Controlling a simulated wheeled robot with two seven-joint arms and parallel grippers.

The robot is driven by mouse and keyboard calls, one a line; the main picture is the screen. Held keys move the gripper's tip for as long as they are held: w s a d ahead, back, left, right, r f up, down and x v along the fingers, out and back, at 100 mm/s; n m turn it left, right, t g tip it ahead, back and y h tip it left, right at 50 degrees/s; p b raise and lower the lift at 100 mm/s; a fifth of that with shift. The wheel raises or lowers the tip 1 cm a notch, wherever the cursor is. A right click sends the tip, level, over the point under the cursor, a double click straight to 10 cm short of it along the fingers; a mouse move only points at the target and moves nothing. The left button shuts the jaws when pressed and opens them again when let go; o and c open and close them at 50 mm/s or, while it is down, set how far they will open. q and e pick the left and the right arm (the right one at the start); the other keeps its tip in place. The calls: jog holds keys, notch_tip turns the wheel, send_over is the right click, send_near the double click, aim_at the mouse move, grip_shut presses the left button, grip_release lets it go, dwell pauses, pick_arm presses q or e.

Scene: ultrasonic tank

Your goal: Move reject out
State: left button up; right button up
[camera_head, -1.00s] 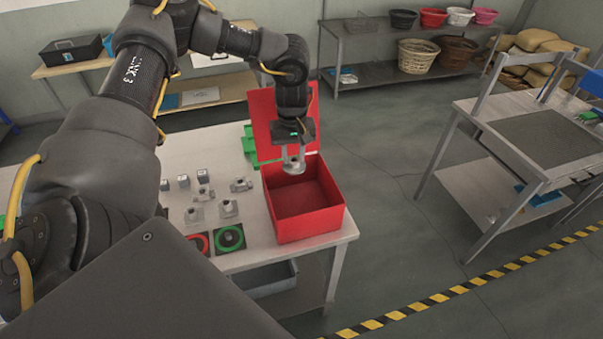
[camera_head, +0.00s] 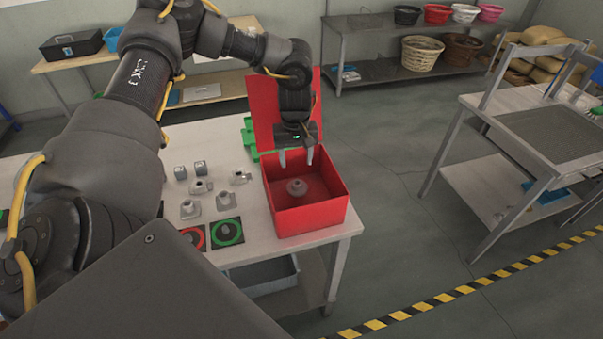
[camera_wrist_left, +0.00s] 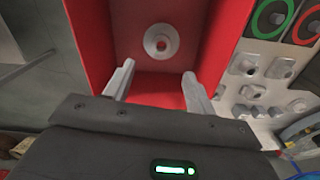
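A grey metal part (camera_head: 296,187) with a round flange and a hole lies inside the open red box (camera_head: 310,222). In the left wrist view the part (camera_wrist_left: 161,41) rests on the box floor, beyond my fingertips and apart from them. My left gripper (camera_head: 297,157) is open and empty above the box; its two spread fingers also show in the left wrist view (camera_wrist_left: 158,82). My right gripper is not in view. Several similar grey parts stand on the table left of the box, among them one near the front (camera_head: 190,208).
A red ring marker (camera_head: 194,237) and a green ring marker (camera_head: 227,233) lie at the table's front. The red lid (camera_head: 262,105) stands raised behind the box. A grey bin (camera_head: 263,275) sits below.

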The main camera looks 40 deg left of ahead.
pick_arm(q)
jog(key=shift+r, duration=0.35)
notch_tip(320, 180, up, 10)
jog(key=b, duration=0.1)
jog(key=shift+b, duration=0.4)
jog(key=shift+s, duration=0.1)
dwell(0.3)
